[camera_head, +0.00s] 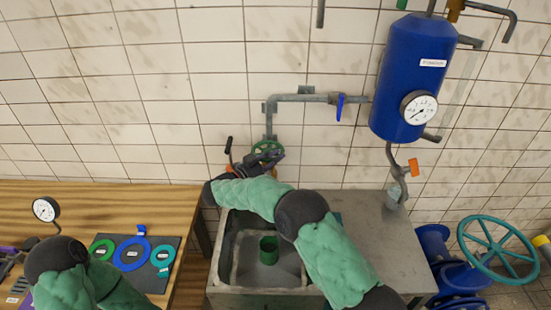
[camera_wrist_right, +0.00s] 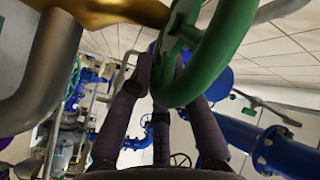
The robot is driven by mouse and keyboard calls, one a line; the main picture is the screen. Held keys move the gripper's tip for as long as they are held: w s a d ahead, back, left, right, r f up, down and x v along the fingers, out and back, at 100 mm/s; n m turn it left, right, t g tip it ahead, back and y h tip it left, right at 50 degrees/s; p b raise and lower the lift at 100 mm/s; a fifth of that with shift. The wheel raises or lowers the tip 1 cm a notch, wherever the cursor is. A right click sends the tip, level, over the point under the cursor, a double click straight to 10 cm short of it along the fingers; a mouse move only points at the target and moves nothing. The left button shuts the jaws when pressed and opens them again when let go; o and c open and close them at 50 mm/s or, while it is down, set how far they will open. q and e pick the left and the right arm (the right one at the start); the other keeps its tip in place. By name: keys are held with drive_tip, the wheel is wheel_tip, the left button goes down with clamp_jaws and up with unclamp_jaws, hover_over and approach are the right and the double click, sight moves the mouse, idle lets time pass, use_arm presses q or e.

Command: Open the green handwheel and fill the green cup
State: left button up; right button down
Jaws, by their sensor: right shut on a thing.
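The green handwheel (camera_head: 268,147) sits on the grey pipe above the sink. It fills the top of the right wrist view (camera_wrist_right: 205,65). My right gripper (camera_head: 262,160) reaches up to the handwheel and is shut on its rim. The fingers show in the right wrist view (camera_wrist_right: 165,85) against the wheel. The green cup (camera_head: 269,250) stands upright in the sink, below the handwheel. I cannot see water in it. My left gripper (camera_head: 18,268) is at the far left, partly cut off, and I cannot tell its opening.
The metal sink (camera_head: 222,262) has a counter (camera_head: 365,245) on its right. A blue tank (camera_head: 412,75) with a gauge hangs above it. The wooden table (camera_head: 110,205) holds a dark board (camera_head: 173,245) with coloured rings. A large teal wheel (camera_head: 497,250) stands at the right.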

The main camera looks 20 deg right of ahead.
drive_tip(key=shift+s+f, duration=0.15)
drive_tip(key=shift+f, duration=0.4)
drive_tip(key=c, duration=1.3)
unclamp_jaws()
drive_tip(key=shift+o, duration=0.4)
drive_tip(key=shift+s+r, duration=0.1)
drive_tip(key=shift+r, duration=0.15)
drive_tip(key=shift+a, duration=0.15)
drive_tip(key=v, duration=1.2)
